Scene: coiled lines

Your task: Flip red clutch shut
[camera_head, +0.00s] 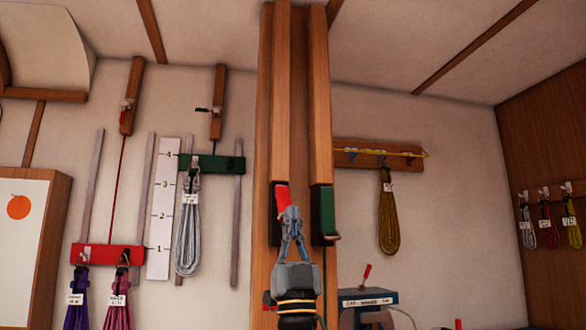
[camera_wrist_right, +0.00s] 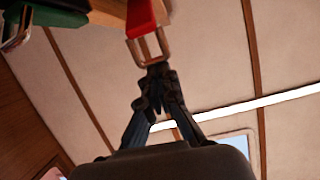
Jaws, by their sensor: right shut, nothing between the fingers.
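The red clutch (camera_head: 281,197) sits on the wooden post in the head view, partly hidden behind my right gripper (camera_head: 290,211). In the right wrist view the red clutch (camera_wrist_right: 140,14) is at the top, with a metal loop (camera_wrist_right: 150,47) at its lower end. My right gripper (camera_wrist_right: 156,72) is shut with nothing between its fingers. Its tips are just below the loop in that view; whether they touch it I cannot tell. My left gripper is not in view.
A green clutch (camera_head: 323,211) with a metal lever is on the post just right of the red one. Coiled lines hang from a red bar (camera_head: 107,256) and a green bar (camera_head: 212,164) at left. A blue box (camera_head: 368,297) stands at lower right.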

